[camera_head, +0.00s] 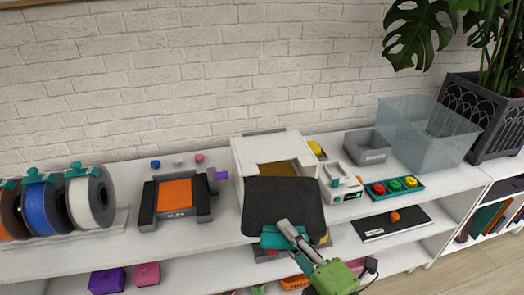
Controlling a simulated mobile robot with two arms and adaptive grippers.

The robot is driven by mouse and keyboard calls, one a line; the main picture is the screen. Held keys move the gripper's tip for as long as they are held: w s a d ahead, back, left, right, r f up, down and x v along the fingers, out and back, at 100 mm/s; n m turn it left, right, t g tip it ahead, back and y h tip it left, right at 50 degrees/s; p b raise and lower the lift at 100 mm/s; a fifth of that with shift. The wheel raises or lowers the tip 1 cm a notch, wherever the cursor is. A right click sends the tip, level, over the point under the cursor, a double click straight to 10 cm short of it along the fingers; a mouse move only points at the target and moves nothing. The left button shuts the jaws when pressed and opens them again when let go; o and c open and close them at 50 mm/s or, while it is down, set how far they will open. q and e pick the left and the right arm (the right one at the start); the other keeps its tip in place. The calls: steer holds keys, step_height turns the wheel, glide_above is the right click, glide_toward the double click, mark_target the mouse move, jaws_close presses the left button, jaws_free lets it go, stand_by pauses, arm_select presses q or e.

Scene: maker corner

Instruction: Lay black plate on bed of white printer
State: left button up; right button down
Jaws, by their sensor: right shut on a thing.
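The black plate (283,203) is a dark square sheet with a teal grip (274,237) at its near edge. My right gripper (287,231) is shut on it at this near edge and holds it in front of the white printer. The white printer (249,153) stands on the shelf top against the brick wall, and a strip of its tan bed (283,168) shows above the plate. The plate hides the lower front of the printer, and I cannot tell whether it touches the bed. My left gripper is not in view.
Left of it is a dark printer (147,203) with an orange plate (175,195), then several filament spools (91,197). On the right are a small white device (341,183), a teal tray (373,198), a black board (390,222), a grey bin (367,146) and a clear bin (425,135).

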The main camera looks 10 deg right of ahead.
mark_target(277, 214)
steer(key=w+r+n+y, duration=0.1)
steer(key=w, duration=0.1)
steer(key=w+r+g+y, duration=0.1)
steer(key=w, duration=0.1)
steer(key=w+r+n+y, duration=0.1)
steer(key=w+r, duration=0.1)
steer(key=shift+w+a+n+g, duration=0.15)
steer(key=shift+a+n+g, duration=0.15)
steer(key=shift+a, duration=0.1)
steer(key=w+d+r+y, duration=0.2)
steer(key=w+d+r, duration=0.2)
steer(key=w+r, duration=0.15)
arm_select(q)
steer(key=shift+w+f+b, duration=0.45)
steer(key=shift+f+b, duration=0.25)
arm_select(e)
steer(key=w+d+f, duration=0.2)
steer(key=w+f, duration=0.9)
steer(key=w, duration=0.2)
steer(key=shift+w+d+n+g, duration=0.2)
steer(key=shift+d+n+g, duration=0.1)
steer(key=shift+d, duration=0.05)
